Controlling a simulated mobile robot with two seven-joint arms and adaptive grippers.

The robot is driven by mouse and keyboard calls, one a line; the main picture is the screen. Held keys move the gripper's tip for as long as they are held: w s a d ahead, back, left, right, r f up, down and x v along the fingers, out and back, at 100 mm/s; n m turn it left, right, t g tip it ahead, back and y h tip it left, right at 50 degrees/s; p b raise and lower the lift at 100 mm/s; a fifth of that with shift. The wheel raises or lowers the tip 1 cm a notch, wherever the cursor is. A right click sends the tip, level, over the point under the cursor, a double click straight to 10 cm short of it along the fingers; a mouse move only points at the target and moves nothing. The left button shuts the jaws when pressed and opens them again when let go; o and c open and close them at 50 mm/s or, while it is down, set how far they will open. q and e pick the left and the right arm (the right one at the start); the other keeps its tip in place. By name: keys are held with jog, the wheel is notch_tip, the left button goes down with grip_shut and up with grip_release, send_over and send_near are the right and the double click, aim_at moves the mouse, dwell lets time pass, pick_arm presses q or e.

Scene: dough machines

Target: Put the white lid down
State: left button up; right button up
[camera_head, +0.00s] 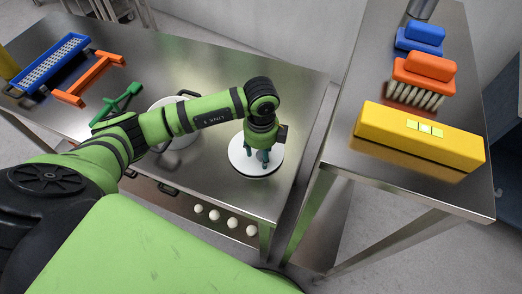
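The white lid (242,166) is a round white disc at the right end of the left-hand steel table, near its front right corner. My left gripper (262,157) points down over the lid, its fingers at the lid's middle. The fingers are small in view and hide the lid's centre, so I cannot tell whether they are closed on a knob. The lid looks level and at or very near the table top. My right gripper is not in view.
A steel pot (180,132) stands partly behind my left arm. A green tool (118,102), an orange frame (88,80) and a blue tray (50,66) lie further left. A second table (355,168) holds a yellow box (418,138), an orange brush (424,74) and a blue brush (420,38).

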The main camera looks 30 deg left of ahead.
pick_arm(q)
jog(key=shift+r, duration=0.7)
notch_tip(320, 180, up, 11)
jog(key=b, duration=0.3)
